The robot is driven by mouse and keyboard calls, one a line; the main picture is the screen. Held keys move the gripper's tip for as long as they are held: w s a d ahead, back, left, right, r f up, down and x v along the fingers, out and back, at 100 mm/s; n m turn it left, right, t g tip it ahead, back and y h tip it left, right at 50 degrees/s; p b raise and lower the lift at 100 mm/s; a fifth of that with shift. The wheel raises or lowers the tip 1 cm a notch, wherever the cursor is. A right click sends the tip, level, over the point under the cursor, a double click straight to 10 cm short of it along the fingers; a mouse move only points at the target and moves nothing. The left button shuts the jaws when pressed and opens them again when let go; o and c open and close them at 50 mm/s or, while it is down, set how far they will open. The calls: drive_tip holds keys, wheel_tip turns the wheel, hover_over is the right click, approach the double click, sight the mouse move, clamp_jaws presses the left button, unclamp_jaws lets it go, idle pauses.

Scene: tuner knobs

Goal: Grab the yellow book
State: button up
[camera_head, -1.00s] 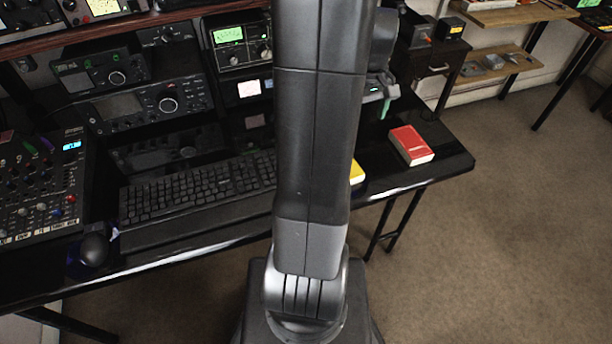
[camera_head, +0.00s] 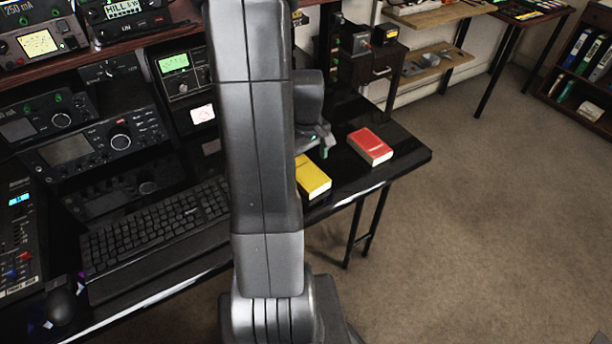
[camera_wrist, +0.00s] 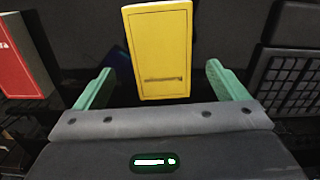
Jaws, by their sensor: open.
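The yellow book (camera_head: 312,178) lies flat on the black desk, partly hidden behind my arm in the head view. In the wrist view the yellow book (camera_wrist: 160,48) is upright in the picture, ahead of and between the two green fingers. My gripper (camera_wrist: 163,85) is open, with nothing seen held in it. In the head view my gripper (camera_head: 322,146) is small and partly hidden by my arm, just behind the yellow book. I cannot tell how high it is above the desk.
A red book (camera_head: 370,147) lies to the right of the yellow one; it also shows in the wrist view (camera_wrist: 20,62). A keyboard (camera_head: 155,228) lies to the left. Radio gear (camera_head: 120,140) stands along the back left. The desk's right end (camera_head: 405,160) is bare.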

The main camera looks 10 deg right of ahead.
sight(306, 172)
wheel_tip(306, 172, down, 4)
drive_tip(key=shift+s+r, duration=0.1)
drive_tip(key=shift+r, duration=0.05)
drive_tip(key=c, duration=1.2)
